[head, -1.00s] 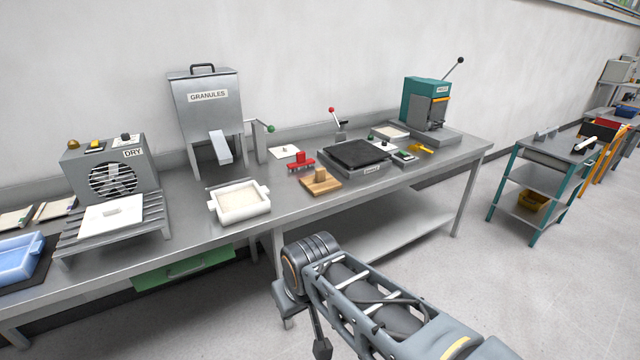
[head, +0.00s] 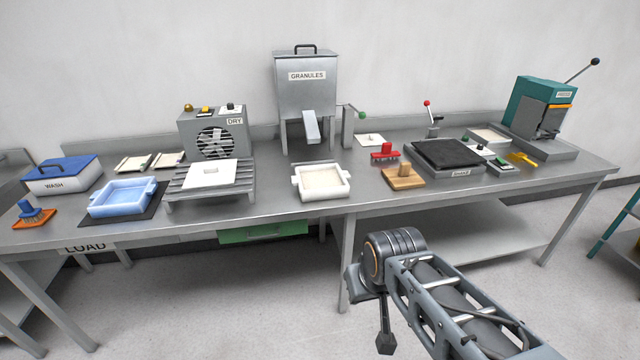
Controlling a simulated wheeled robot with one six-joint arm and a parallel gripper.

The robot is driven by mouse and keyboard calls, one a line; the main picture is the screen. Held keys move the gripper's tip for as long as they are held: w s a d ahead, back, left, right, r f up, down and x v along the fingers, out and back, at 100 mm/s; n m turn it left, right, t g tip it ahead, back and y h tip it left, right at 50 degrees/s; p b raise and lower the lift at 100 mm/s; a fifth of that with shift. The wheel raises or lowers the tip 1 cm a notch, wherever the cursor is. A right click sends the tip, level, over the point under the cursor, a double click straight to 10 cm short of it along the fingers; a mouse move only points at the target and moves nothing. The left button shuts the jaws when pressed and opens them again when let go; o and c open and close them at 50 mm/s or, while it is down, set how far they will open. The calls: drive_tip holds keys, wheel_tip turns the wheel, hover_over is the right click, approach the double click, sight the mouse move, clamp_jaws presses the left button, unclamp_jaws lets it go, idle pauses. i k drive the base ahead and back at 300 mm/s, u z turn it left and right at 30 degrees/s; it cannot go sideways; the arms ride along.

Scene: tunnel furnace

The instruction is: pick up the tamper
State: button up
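A wooden block with a small raised grip (head: 404,177), which looks like the tamper, sits on the metal bench (head: 262,214) near its front edge. It is right of the white tray and in front of a red tool. My arm reaches in from the lower right. Only a dark tip of my gripper (head: 385,343) shows below the wrist, in front of the bench and well short of the wooden block. Its fingers are too hidden to tell whether they are open or shut.
A white handled tray (head: 321,181), a red tool (head: 384,152) and a black-topped shaker (head: 447,158) stand around the block. The granules hopper (head: 307,85) is behind. A dryer (head: 213,137), a blue tray (head: 123,196) and a wash box (head: 62,175) are at left. Floor before the bench is clear.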

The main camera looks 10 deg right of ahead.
sight(403, 177)
drive_tip(key=z, duration=1.4)
drive_tip(key=i, duration=2.05)
drive_tip(key=u, duration=2.75)
